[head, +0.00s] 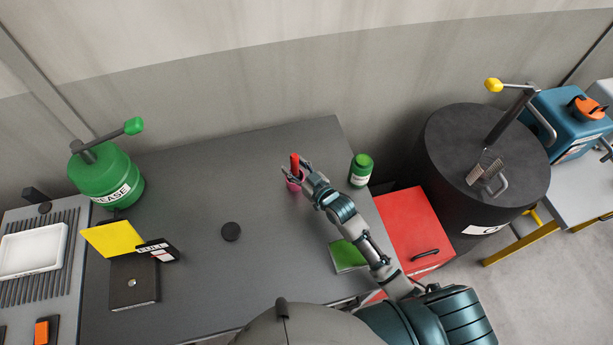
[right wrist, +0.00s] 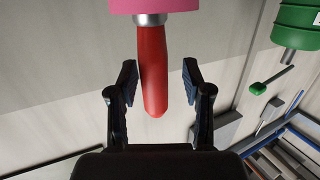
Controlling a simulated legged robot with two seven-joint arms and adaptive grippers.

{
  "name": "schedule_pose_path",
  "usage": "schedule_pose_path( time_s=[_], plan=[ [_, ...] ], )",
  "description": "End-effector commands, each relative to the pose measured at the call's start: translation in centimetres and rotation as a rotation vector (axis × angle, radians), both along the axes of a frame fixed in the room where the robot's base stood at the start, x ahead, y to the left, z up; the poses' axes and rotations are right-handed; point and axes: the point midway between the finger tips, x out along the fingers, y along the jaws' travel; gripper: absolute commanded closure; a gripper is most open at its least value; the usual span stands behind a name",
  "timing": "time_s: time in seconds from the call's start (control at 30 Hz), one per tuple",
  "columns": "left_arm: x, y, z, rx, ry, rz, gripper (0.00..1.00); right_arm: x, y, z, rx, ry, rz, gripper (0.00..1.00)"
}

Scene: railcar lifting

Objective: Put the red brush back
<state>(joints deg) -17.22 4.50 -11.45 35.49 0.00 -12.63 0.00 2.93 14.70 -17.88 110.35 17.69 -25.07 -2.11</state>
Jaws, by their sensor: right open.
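The red brush (head: 294,162) stands upright, handle up, at a small pink cup (head: 292,184) on the dark grey table. In the right wrist view, which looks upside down, the red handle (right wrist: 153,70) and a silver collar show beside the pink cup (right wrist: 155,5). The brush's lower end is hidden. My right gripper (head: 297,173) is at the brush. In the wrist view its fingers (right wrist: 158,82) are open on either side of the handle, with a gap on the right; contact on the left cannot be told. My left gripper is out of view.
A green-capped bottle (head: 361,170) stands right of the cup. A green booklet (head: 347,256) lies beneath my right forearm. A black disc (head: 231,231) lies mid-table. A green grease can (head: 107,178) stands back left. A red cabinet (head: 410,225) and black drum (head: 475,150) stand to the right.

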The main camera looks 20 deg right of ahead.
Motion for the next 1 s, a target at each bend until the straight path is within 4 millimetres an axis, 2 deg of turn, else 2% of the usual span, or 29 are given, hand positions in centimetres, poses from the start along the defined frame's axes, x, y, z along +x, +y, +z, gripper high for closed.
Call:
schedule_pose_path(
  time_s=[0.2, 0.4, 0.6, 1.0],
  plan=[
    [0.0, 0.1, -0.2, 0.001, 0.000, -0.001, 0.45, -4.7, -2.0, 0.5, -0.002, 0.001, 0.001, 0.50],
    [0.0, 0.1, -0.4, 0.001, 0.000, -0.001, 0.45, -7.9, -3.4, 1.0, -0.001, 0.002, 0.001, 0.50],
    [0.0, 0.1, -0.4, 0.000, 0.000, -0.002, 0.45, -9.2, -3.9, 1.4, 0.000, 0.000, 0.000, 0.50],
    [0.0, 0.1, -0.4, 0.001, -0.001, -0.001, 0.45, -9.2, -4.0, 1.4, 0.000, 0.000, 0.000, 0.50]
  ],
)
